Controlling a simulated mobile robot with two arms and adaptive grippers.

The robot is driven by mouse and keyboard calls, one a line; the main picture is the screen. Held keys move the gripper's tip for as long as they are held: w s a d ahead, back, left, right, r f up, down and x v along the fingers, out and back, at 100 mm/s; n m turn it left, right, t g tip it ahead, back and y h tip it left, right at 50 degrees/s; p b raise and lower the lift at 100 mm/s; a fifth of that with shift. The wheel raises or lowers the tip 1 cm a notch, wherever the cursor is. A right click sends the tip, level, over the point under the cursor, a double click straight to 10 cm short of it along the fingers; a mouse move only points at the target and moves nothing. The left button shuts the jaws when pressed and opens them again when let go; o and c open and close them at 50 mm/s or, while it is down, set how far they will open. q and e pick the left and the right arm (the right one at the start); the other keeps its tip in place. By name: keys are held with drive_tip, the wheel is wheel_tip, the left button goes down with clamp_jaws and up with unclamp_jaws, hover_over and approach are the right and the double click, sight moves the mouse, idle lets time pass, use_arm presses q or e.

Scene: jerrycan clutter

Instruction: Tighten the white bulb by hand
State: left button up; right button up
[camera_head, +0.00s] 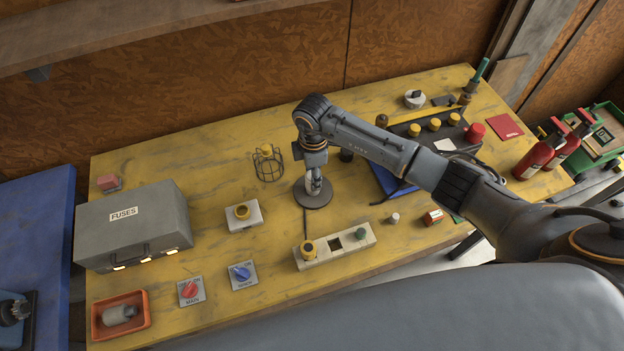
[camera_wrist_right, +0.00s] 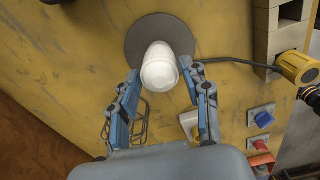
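The white bulb (camera_wrist_right: 160,68) stands on a round dark base (camera_wrist_right: 135,38) in the right wrist view. My right gripper (camera_wrist_right: 166,74) has its two blue fingers spread, one on each side of the bulb. Narrow gaps seem to show between the fingertips and the glass, so I see no clear grip. In the head view, my right gripper (camera_head: 314,184) points down over the round base (camera_head: 313,200) and mostly hides the bulb. My left gripper is in neither view.
A beige socket strip (camera_head: 335,248) lies in front. A grey fuse case (camera_head: 133,226) and an orange tray (camera_head: 121,316) are at left.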

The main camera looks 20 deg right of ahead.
drive_tip(key=shift+r+p, duration=1.4)
drive_tip(key=shift+r, duration=0.2)
drive_tip(key=shift+f, duration=0.1)
drive_tip(key=o, duration=0.6)
drive_tip(key=shift+c, duration=0.2)
drive_tip(key=shift+c, duration=0.4)
drive_tip(key=c, duration=0.4)
